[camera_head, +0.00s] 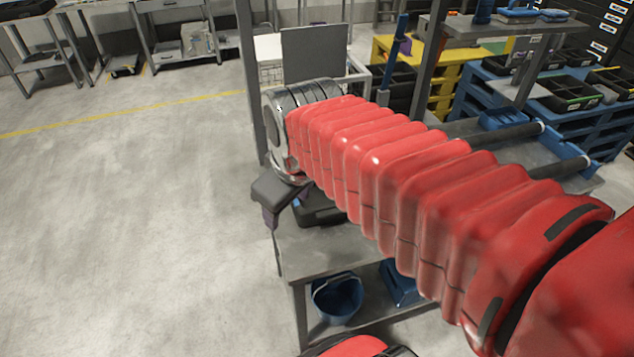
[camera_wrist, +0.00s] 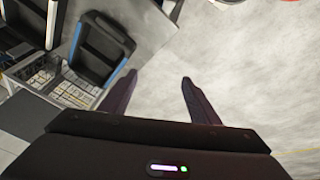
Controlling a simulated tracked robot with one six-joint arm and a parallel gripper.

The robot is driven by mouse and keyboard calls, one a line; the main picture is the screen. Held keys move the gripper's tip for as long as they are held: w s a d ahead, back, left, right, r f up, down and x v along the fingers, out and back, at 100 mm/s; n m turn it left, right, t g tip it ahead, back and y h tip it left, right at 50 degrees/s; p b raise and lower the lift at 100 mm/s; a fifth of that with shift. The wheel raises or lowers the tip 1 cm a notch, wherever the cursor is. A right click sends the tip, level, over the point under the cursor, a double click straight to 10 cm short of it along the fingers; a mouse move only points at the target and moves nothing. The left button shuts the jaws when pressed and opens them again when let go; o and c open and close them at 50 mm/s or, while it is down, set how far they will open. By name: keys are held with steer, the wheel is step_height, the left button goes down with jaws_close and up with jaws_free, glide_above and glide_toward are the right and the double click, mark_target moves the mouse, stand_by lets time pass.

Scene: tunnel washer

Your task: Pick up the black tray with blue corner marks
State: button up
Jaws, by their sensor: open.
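A black tray with blue marks (camera_wrist: 112,27) lies on the grey metal table, near the table's edge, in the wrist view. In the head view the tray (camera_head: 322,214) shows only partly, below the end of my arm, which hides the rest. My gripper (camera_wrist: 159,77) is open, with nothing between its fingers. In the wrist view its left finger is close to the tray's near corner; the right finger is over bare floor. I cannot tell its height above the tray. In the head view my gripper (camera_head: 274,208) hangs at the table's left end.
A monitor (camera_head: 314,52) stands behind my arm. A blue bucket (camera_head: 338,297) sits on the lower shelf. An upright post (camera_head: 249,70) stands near my wrist. Floor at left is clear.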

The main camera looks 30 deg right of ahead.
steer(key=w+d+f+n+g, duration=0.2)
steer(key=w+d+f+n, duration=0.3)
steer(key=d, duration=0.4)
steer(key=w+d+f+n+g, duration=0.2)
steer(key=w+d+f+n, duration=0.3)
steer(key=d, duration=0.4)
steer(key=shift+w+d+f+n+y, duration=0.15)
steer(key=shift+w+d+n+y, duration=0.15)
steer(key=shift+w+n, duration=0.6)
steer(key=shift+w+f+m, duration=0.1)
steer(key=shift+w+m, duration=0.05)
steer(key=shift+m, duration=0.15)
glide_above(333, 208)
steer(key=f, duration=0.8)
steer(key=shift+w+a+f, duration=0.1)
steer(key=shift+w+f, duration=0.1)
steer(key=shift+f, duration=0.05)
steer(key=shift+s+f, duration=0.15)
steer(key=shift+f, duration=2.4)
steer(key=shift+c, duration=0.5)
